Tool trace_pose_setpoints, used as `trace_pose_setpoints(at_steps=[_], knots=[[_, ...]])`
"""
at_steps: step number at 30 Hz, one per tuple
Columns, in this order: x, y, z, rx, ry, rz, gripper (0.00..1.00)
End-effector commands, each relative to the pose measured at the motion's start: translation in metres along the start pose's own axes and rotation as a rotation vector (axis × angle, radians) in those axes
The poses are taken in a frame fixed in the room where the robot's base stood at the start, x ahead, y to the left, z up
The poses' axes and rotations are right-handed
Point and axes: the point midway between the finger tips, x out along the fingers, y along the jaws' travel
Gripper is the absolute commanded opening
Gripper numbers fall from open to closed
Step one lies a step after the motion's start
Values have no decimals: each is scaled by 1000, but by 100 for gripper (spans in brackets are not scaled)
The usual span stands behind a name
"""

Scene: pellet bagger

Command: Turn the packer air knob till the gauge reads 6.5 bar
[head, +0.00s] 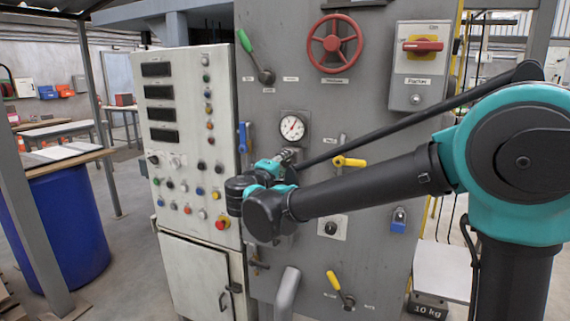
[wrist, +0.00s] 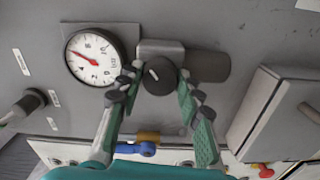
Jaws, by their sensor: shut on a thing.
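The pressure gauge (head: 293,128) is a round white dial on the grey panel, just above my gripper (head: 288,157). In the wrist view the gauge (wrist: 95,57) sits left of my gripper (wrist: 160,80), and its red needle slants to the upper left of that turned picture. The numbers are too small to read surely. The dark round air knob (wrist: 159,74) with a pale pointer line is between my two fingertips, and my gripper is shut on it. In the head view my gripper and wrist hide the knob.
A blue-handled lever (head: 243,137) is left of the gauge, and a yellow-handled valve (head: 348,161) is to its right. A button cabinet (head: 190,150) stands left. A red handwheel (head: 334,43) and a red-handled switch box (head: 421,65) are above.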

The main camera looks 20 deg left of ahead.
Motion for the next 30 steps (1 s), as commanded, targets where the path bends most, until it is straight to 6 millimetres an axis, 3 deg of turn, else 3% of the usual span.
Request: trace_pose_setpoints(at_steps=[23,24,28,30], knots=[[-1,-1,1,102,-1,-3,6],[-1,-1,1,102,-1,-3,39],[0,-1,1,102,-1,-3,55],[0,-1,1,101,-1,-2,56]])
